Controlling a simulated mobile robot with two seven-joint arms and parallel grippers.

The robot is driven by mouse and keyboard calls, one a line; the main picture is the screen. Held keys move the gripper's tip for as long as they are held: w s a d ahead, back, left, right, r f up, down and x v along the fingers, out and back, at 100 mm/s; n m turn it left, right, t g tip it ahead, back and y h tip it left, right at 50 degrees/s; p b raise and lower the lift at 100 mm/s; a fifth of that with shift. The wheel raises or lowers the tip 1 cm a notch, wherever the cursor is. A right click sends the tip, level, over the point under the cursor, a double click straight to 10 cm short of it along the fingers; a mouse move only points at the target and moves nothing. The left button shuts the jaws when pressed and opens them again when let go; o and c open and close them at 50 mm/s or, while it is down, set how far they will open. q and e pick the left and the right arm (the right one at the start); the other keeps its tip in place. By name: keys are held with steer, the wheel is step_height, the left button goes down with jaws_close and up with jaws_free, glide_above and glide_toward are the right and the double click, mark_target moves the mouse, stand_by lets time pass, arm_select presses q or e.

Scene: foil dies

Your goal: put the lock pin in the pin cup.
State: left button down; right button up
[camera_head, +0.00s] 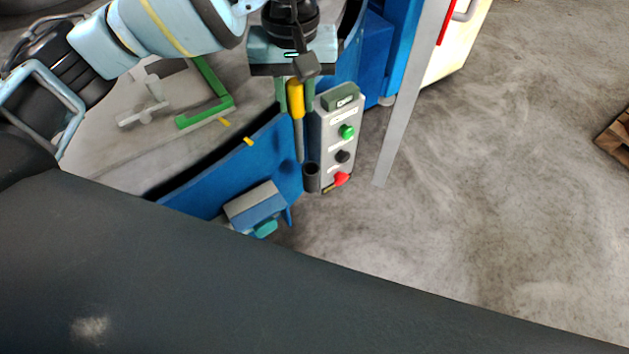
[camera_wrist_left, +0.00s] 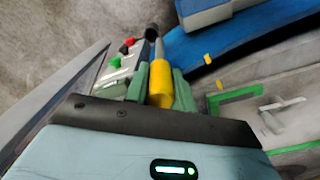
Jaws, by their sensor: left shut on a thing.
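My left gripper (camera_head: 295,97) is shut on the lock pin, which has a yellow handle (camera_head: 296,98) and a grey shaft pointing down. The pin hangs near upright beside the control box. The pin cup (camera_head: 311,178) is a small dark tube at the lower left side of that box, and the pin's tip is close above it and slightly to the left in the head view. In the left wrist view the yellow handle (camera_wrist_left: 160,84) sits between green fingers, with the dark cup (camera_wrist_left: 151,31) beyond the shaft tip. My right gripper is not in view.
The grey control box (camera_head: 338,135) carries green, black and red buttons. A blue curved panel (camera_head: 235,165) edges the grey round table, which bears a green bracket (camera_head: 222,107). A grey post (camera_head: 410,95) stands to the right. Open floor lies beyond.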

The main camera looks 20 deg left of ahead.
arm_select(q)
step_height(320, 180, down, 9)
steer(key=d+n, duration=0.1)
steer(key=shift+w+d, duration=0.4)
stand_by(0.6)
steer(key=shift+f, duration=0.1)
steer(key=c, duration=1.2)
jaws_free()
steer(key=shift+o, duration=0.2)
step_height(320, 180, up, 12)
steer(key=shift+r, duration=0.2)
